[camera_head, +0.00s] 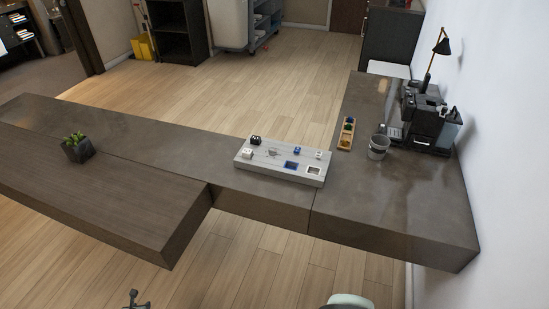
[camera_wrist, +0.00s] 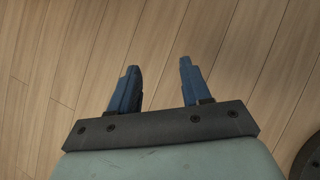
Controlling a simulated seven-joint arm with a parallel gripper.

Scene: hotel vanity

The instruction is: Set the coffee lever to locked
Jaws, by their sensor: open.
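A black coffee machine (camera_head: 432,125) stands on the right-hand counter against the white wall. Its lever is too small to make out, so its position cannot be told. My gripper (camera_wrist: 156,82) shows in the wrist view with two blue fingers apart and nothing between them, above the wood floor.
A grey cup (camera_head: 378,147) and a wooden tray (camera_head: 346,134) stand left of the machine. A grey board (camera_head: 243,162) with small blocks lies on the middle counter. A lamp (camera_head: 441,45) stands behind the machine. A potted plant (camera_head: 77,148) is at left. The right counter's front (camera_head: 400,205) is clear.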

